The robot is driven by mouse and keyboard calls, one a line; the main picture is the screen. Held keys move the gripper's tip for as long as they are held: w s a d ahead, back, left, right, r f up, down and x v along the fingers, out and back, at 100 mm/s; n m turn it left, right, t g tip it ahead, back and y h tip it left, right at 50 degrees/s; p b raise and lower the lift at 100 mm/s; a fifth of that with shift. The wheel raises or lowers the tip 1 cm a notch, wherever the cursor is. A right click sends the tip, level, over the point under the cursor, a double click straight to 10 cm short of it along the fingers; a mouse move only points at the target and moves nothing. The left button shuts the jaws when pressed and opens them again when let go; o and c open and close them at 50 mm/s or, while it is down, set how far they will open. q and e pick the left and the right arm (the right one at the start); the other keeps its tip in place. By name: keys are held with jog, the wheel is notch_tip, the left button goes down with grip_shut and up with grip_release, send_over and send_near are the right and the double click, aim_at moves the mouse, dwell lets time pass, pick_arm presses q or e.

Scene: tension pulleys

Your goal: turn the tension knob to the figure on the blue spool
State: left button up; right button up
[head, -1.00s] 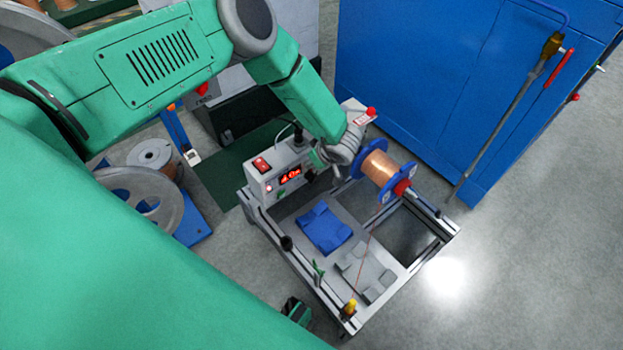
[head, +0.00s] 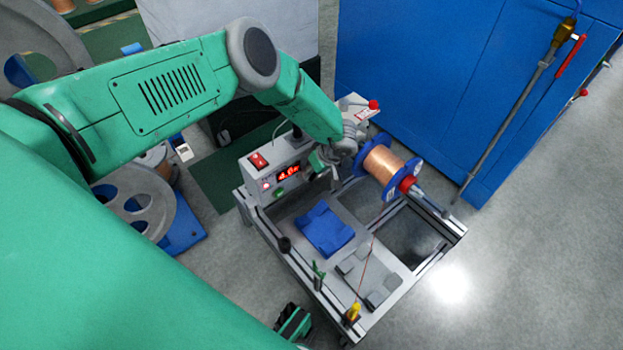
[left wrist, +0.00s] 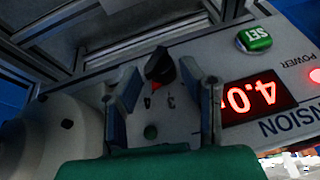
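The blue spool (head: 388,165), wound with copper wire, sits on its shaft right of the control box. Its flange carries small white labels, too small to read. The tension knob (left wrist: 159,66) is black with a red mark, on the box's panel in the left wrist view. Beside it a red display (left wrist: 255,98) shows 4.0, upside down; the display also shows in the head view (head: 289,172). My left gripper (left wrist: 157,75) is open, with its fingertips on either side of the knob; I cannot tell whether they touch it. In the head view, my left gripper (head: 324,160) hides the knob.
The panel also has a green SET button (left wrist: 255,39). A red switch (head: 258,160) is on the box. A blue cloth (head: 324,229) and grey blocks lie on the stand's plate. A blue cabinet (head: 440,80) stands behind right. Spool wheels stand at left. The floor at right is clear.

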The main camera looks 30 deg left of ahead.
pick_arm(q)
jog(key=shift+b+x, duration=0.35)
jog(key=shift+x, duration=0.9)
grip_shut()
jog(key=shift+r, duration=0.1)
